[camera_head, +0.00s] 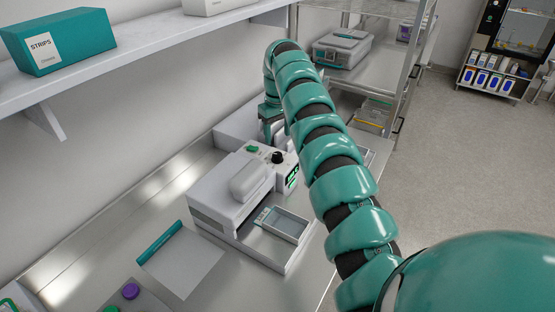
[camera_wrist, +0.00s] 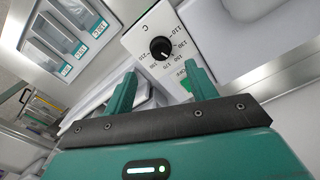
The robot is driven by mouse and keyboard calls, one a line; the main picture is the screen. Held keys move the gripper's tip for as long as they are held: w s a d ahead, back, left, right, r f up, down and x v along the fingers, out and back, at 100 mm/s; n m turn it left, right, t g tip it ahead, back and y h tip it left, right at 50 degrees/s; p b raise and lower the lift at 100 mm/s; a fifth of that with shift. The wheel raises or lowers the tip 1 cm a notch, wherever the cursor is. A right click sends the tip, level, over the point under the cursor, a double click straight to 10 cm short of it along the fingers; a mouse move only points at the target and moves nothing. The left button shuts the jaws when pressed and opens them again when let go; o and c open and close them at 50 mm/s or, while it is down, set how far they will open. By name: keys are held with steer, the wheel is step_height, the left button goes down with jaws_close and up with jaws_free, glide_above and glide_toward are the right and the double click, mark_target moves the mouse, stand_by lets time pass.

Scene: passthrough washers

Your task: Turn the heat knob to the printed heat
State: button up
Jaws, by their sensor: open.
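A black heat knob (camera_wrist: 160,47) sits on the white machine's panel in the wrist view, with a printed number scale around it and a "C" mark. The fingertips appear short of the knob, and no contact shows. In the head view my gripper (camera_head: 271,120) hangs above the back of the machine (camera_head: 225,190). The knob's exact setting is too small to read surely.
A green button (camera_head: 252,149) sits near the knob. A tray (camera_head: 285,225) lies at the machine's open front. A white sheet with a teal edge (camera_head: 185,262) and a purple cap (camera_head: 130,291) are on the steel bench. A shelf with a teal STRIPS box (camera_head: 60,42) overhangs at left.

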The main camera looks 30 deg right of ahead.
mark_target(278, 154)
steer(key=shift+f+p, duration=1.55)
steer(key=shift+f, duration=2.45)
steer(key=c, duration=1)
